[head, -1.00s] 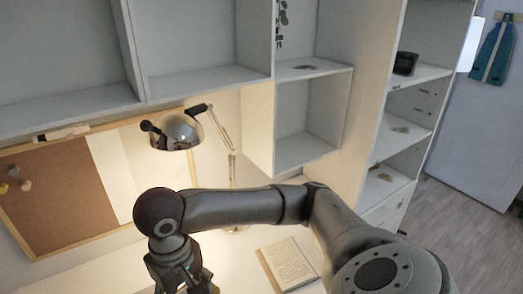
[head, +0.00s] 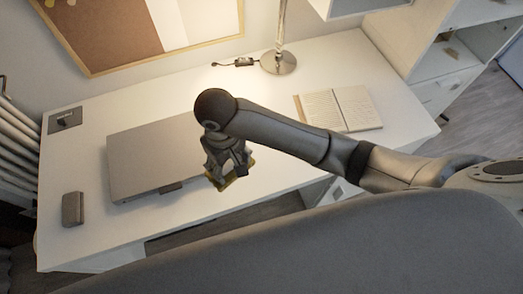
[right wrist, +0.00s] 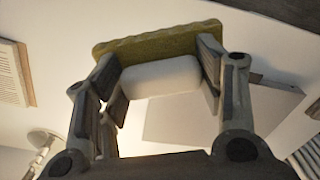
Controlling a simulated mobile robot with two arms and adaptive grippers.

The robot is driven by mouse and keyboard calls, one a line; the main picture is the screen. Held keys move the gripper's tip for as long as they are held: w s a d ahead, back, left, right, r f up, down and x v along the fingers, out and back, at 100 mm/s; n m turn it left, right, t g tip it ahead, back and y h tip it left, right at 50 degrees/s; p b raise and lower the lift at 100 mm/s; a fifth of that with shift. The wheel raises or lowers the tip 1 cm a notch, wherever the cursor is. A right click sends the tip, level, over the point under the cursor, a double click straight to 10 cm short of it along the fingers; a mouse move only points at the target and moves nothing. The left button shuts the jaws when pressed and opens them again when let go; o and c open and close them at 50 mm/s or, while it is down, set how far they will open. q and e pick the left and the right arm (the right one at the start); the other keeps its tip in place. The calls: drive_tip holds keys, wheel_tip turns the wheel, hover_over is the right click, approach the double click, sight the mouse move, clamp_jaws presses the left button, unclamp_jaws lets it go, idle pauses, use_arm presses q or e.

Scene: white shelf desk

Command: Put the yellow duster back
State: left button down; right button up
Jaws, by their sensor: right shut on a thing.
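The yellow duster (right wrist: 155,40) has a yellow pad and a white rounded handle (right wrist: 160,76), seen in the right wrist view. My right gripper (right wrist: 163,85) is shut on it, with a finger at each end of the handle. In the head view my right gripper (head: 230,170) holds the duster, whose yellow edge (head: 228,183) shows under the fingers, above the desk near its front edge. My left gripper is not in view.
The white desk (head: 240,100) holds a closed grey laptop (head: 150,155), an open book (head: 340,108), a lamp base (head: 278,62) and a small grey box (head: 72,208). A cork and white board (head: 110,35) hangs behind. Shelves (head: 450,60) stand at right.

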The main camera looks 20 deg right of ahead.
drive_tip(key=w+d+f, duration=0.2)
drive_tip(key=d+f, duration=0.1)
drive_tip(key=w+d+f+p, duration=0.1)
drive_tip(key=w+d+f, duration=0.1)
drive_tip(key=w+d, duration=0.1)
drive_tip(key=w+d+f, duration=0.2)
drive_tip(key=d+f, duration=0.1)
drive_tip(key=d, duration=0.1)
drive_tip(key=shift+w+d+f+p, duration=0.1)
drive_tip(key=shift+w+f+p, duration=0.15)
drive_tip(key=shift+f+p, duration=0.05)
drive_tip(key=shift+w+d+f, duration=0.1)
drive_tip(key=shift+d+f, duration=0.05)
drive_tip(key=shift+f, duration=0.1)
drive_tip(key=shift+w+d+f, duration=0.1)
drive_tip(key=shift+d+f, duration=0.05)
drive_tip(key=shift+f, duration=0.75)
drive_tip(key=shift+w+d+f, duration=0.1)
drive_tip(key=shift+f, duration=0.8)
drive_tip(key=shift+f, duration=0.1)
drive_tip(key=o, duration=1)
drive_tip(key=shift+c, duration=0.2)
